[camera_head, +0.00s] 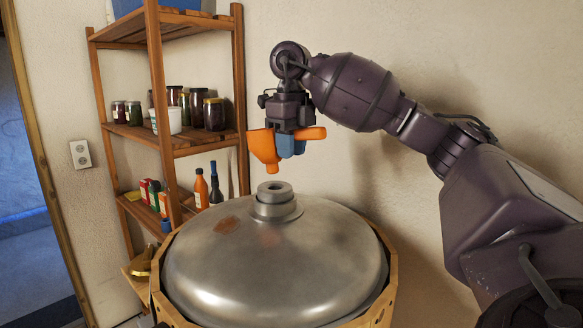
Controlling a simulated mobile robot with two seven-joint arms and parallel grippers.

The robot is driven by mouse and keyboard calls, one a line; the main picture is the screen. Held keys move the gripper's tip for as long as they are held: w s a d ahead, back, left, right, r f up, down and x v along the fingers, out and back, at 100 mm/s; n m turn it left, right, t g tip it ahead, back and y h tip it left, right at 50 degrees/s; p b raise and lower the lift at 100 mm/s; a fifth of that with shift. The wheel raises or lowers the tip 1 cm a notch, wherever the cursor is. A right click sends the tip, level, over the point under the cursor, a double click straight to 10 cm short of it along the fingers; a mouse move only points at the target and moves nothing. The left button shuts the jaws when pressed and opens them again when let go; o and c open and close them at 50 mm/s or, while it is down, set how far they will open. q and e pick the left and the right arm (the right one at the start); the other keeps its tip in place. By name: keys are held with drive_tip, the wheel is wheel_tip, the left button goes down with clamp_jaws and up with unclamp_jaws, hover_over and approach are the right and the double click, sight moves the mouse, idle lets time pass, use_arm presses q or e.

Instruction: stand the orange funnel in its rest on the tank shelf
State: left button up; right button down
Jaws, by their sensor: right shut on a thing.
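The orange funnel (262,147) hangs in the air above the metal tank (275,265), its narrow end pointing down. My right gripper (290,143) comes in from the right and is shut on the funnel. Its blue fingers cover part of the funnel, and a handle-like orange part sticks out to their right. The funnel is apart from the tank's round neck (275,190), which lies a little below it. I cannot make out the rest on the tank shelf. My left gripper is not in view.
A wooden shelf unit (163,90) stands at the left with jars (214,114), a white tub (167,121), boxes and bottles (201,188). A wooden frame (392,250) surrounds the tank. The wall behind is bare, with an outlet (80,154). A doorway opens at the far left.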

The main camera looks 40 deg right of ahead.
wheel_tip(320, 180, up, 6)
drive_tip(key=shift+f+p, duration=0.15)
drive_tip(key=shift+p, duration=0.75)
wheel_tip(320, 180, up, 4)
drive_tip(key=shift+f+p, duration=0.15)
drive_tip(key=shift+p, duration=0.35)
drive_tip(key=shift+r, duration=0.75)
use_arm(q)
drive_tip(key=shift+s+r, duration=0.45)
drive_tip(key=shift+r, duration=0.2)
use_arm(e)
drive_tip(key=shift+r, duration=1.8)
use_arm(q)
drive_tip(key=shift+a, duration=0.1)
use_arm(e)
drive_tip(key=shift+s, duration=0.1)
